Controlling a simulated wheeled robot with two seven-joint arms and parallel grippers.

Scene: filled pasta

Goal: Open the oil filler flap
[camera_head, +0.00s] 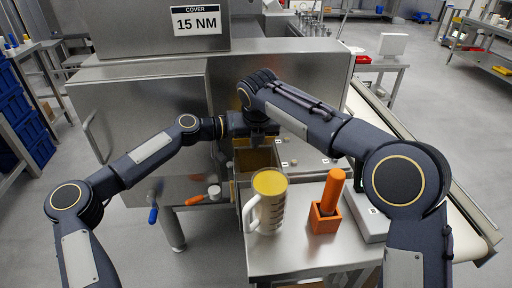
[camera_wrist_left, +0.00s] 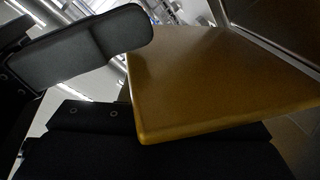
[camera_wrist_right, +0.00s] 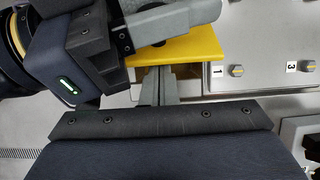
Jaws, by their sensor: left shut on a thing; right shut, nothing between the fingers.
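The oil filler flap looks like a yellow plate (camera_wrist_right: 188,48) in the right wrist view. In the left wrist view a broad brownish-yellow panel (camera_wrist_left: 205,90) fills the middle, close to the camera. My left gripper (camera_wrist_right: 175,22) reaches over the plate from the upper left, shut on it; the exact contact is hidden. My right gripper (camera_wrist_right: 156,72) is shut and empty, its grey fingertips just below the plate's lower edge; I cannot tell whether they touch. In the head view both grippers meet above an open box (camera_head: 258,160), and my right arm covers the flap.
The steel machine (camera_head: 135,105) lies behind, with numbered bolts (camera_wrist_right: 236,70) beside the flap.

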